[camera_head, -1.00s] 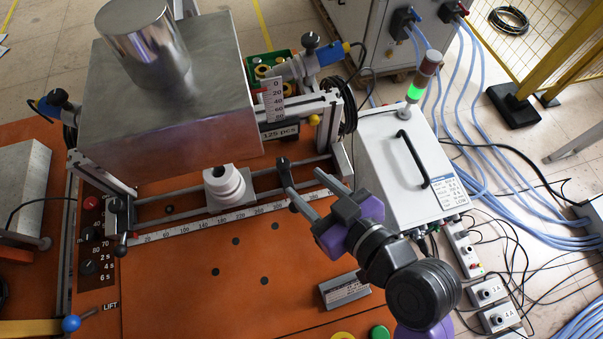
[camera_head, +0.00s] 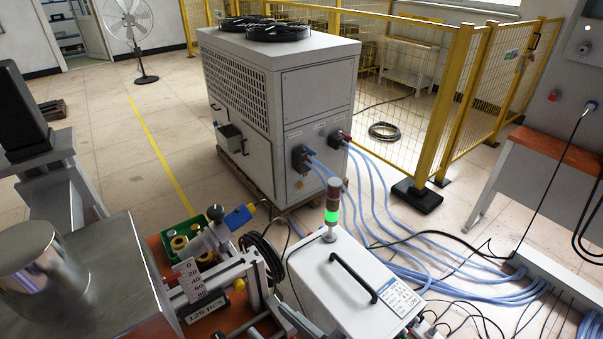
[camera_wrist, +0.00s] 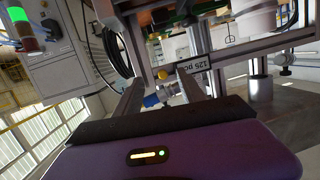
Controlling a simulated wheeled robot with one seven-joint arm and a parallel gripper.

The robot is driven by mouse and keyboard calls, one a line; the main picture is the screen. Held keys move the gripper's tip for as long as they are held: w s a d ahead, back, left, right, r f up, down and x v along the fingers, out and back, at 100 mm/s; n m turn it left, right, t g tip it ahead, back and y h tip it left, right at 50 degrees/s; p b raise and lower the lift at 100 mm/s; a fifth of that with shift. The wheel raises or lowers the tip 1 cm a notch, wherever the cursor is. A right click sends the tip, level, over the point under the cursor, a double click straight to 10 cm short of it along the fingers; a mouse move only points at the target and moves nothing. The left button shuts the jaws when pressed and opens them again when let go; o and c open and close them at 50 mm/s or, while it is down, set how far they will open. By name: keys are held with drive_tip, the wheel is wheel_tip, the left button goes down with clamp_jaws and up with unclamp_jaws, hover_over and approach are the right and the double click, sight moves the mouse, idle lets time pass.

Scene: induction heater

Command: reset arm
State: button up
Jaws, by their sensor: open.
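My gripper (camera_wrist: 172,88) shows in the wrist view, with its purple body along the bottom and its two grey fingers apart. Nothing is between the fingers. Behind them is the heater rig with its "125 pcs" label (camera_wrist: 195,65). My gripper is out of the head view. In the head view the rig's metal block (camera_head: 95,285) with a shiny cylinder (camera_head: 35,262) is at the lower left. The white power unit (camera_head: 345,300) with a black handle stands to its right, its signal tower (camera_head: 331,212) lit green.
A large grey chiller (camera_head: 290,95) stands behind the power unit, with blue hoses (camera_head: 400,235) running across the floor to the right. Yellow fencing (camera_head: 490,90) is beyond it. A fan (camera_head: 130,30) stands at the back left. Open floor (camera_head: 110,130) lies left of the chiller.

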drive_tip(key=s+d+m+t+h, duration=0.3)
drive_tip(key=d, duration=0.5)
drive_tip(key=s+d+m+t+h, duration=0.2)
drive_tip(key=s+d, duration=0.1)
drive_tip(key=d, duration=0.4)
drive_tip(key=s+d+f+m+h, duration=0.1)
drive_tip(key=s+d+h, duration=0.2)
drive_tip(key=s, duration=0.5)
drive_tip(key=s+d+f+m+g+h, duration=0.1)
drive_tip(key=s+d+m+h, duration=0.1)
drive_tip(key=s+d, duration=0.4)
drive_tip(key=s, duration=0.3)
drive_tip(key=shift+s+f+h, duration=0.3)
drive_tip(key=shift+f+h, duration=0.05)
drive_tip(key=shift+h, duration=0.05)
